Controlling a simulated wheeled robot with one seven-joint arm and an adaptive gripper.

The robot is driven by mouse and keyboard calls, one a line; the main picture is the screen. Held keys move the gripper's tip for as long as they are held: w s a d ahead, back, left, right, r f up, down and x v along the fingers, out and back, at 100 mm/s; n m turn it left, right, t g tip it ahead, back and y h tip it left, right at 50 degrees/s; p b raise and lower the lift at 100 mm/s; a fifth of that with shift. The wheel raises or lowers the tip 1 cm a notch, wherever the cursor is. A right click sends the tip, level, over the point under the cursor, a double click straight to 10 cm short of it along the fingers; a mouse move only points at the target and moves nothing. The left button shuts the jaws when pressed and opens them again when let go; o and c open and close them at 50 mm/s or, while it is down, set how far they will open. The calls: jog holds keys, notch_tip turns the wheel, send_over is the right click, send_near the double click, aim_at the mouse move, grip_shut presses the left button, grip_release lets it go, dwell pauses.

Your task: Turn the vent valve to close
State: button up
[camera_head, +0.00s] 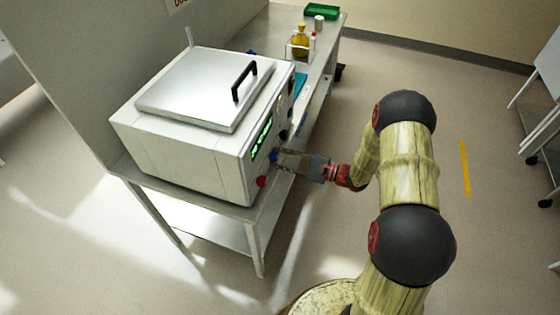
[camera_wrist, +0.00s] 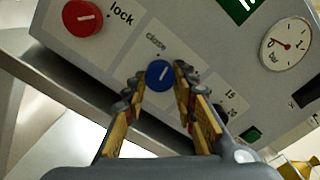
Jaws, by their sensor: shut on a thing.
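The vent valve is a round blue knob (camera_wrist: 159,74) with a white pointer line, on the grey front panel of a boxy machine. The word "close" is printed just above it in the wrist view. In the head view the blue knob (camera_head: 274,156) shows at the panel's lower part. My gripper (camera_wrist: 157,83) is shut on the knob, one finger on each side of it. In the head view my gripper (camera_head: 284,159) reaches the panel from the right. The white line leans slightly right of upright in the wrist view; I cannot tell the valve's exact setting.
A red knob (camera_wrist: 82,18) marked "lock" sits left of the blue one. A round gauge (camera_wrist: 285,44) and a green button (camera_wrist: 251,135) are to the right. The machine (camera_head: 185,135) stands on a metal table (camera_head: 260,212). Bottles (camera_head: 301,42) stand farther back.

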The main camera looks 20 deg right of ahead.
jog(key=shift+n+b, duration=2.05)
jog(key=shift+n, duration=1.15)
jog(key=o, duration=1)
jog(key=shift+o, duration=0.8)
jog(key=shift+r, duration=0.1)
jog(key=shift+d, duration=0.15)
jog(key=v, duration=1.1)
jog(key=shift+s+d, duration=0.25)
jog(key=shift+d, duration=0.05)
